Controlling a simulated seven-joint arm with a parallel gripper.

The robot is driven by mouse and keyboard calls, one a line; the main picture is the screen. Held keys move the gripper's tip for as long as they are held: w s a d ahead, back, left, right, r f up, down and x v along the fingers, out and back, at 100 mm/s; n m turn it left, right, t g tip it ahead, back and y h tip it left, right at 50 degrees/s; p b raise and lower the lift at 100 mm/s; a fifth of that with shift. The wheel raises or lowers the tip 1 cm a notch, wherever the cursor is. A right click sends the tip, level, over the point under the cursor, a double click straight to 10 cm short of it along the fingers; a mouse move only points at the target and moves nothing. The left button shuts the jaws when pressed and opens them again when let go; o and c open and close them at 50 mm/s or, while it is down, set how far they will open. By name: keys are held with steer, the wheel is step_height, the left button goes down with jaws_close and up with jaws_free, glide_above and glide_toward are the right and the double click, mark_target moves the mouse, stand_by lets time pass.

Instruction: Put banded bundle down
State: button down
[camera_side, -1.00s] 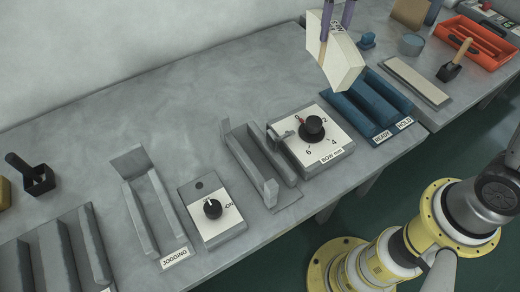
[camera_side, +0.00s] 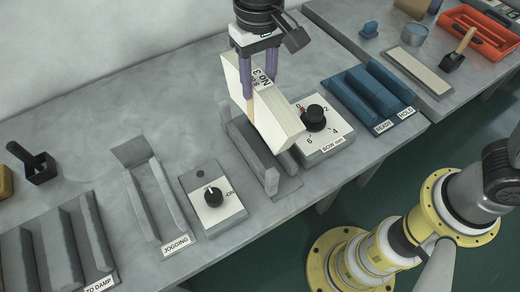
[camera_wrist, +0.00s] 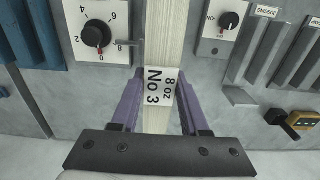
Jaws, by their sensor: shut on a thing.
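The banded bundle (camera_side: 268,116) is a long cream stack with a tan band and a label. My gripper (camera_side: 259,88) is shut on it, with a purple finger on each side. In the side view the bundle is tilted, over the grey bowing trough (camera_side: 240,150) beside the BOW mm dial box (camera_side: 329,140); I cannot tell whether it touches the trough. In the wrist view the bundle (camera_wrist: 159,40) runs up between the fingers (camera_wrist: 154,105), its label reading "8 oz No 3". The bundle hides much of the trough.
Left of the trough are an ON dial box (camera_side: 214,212) and the JOGGING tray (camera_side: 150,195). The TO DAMP rack (camera_side: 60,250) is at lower left. The blue READY/HOLD rack (camera_side: 368,98) is to the right and empty. The table behind is clear.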

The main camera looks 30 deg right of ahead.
mark_target(259, 123)
step_height(259, 123, down, 12)
steer(key=shift+w+d+f, duration=0.15)
stand_by(0.5)
steer(key=shift+f, duration=0.15)
steer(key=shift+c, duration=2)
jaws_free()
step_height(259, 123, up, 12)
steer(key=shift+r, duration=0.1)
